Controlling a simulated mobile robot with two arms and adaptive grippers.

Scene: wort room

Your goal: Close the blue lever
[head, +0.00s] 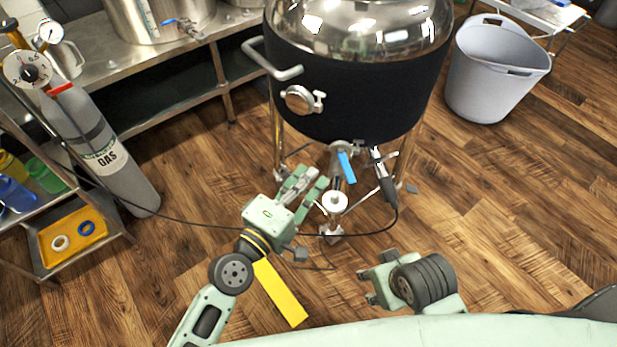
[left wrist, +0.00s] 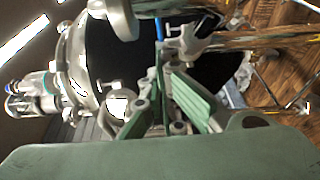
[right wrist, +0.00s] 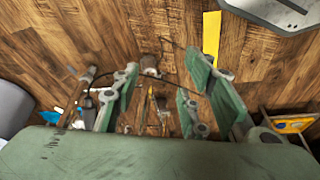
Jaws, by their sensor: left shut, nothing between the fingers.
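The blue lever (head: 345,167) sits on a valve under the black-jacketed steel kettle (head: 345,95) and slants down in the head view. My left gripper (head: 318,179) is shut and empty, just left of the lever, with a small gap seen between them. In the left wrist view its fingertips (left wrist: 163,62) lie close together, and a small blue piece (left wrist: 160,28), likely the lever, shows just beyond them. My right gripper (head: 368,287) is low, in front of the kettle. In the right wrist view its fingers (right wrist: 162,62) are spread with nothing between them.
A grey gas cylinder (head: 105,150) stands at the left by a shelf with a yellow tray (head: 72,237). Kettle legs, a dark hose and a pump-like fitting (head: 335,202) crowd the valve. A grey tub (head: 495,75) stands at the right. Wooden floor is open at the right.

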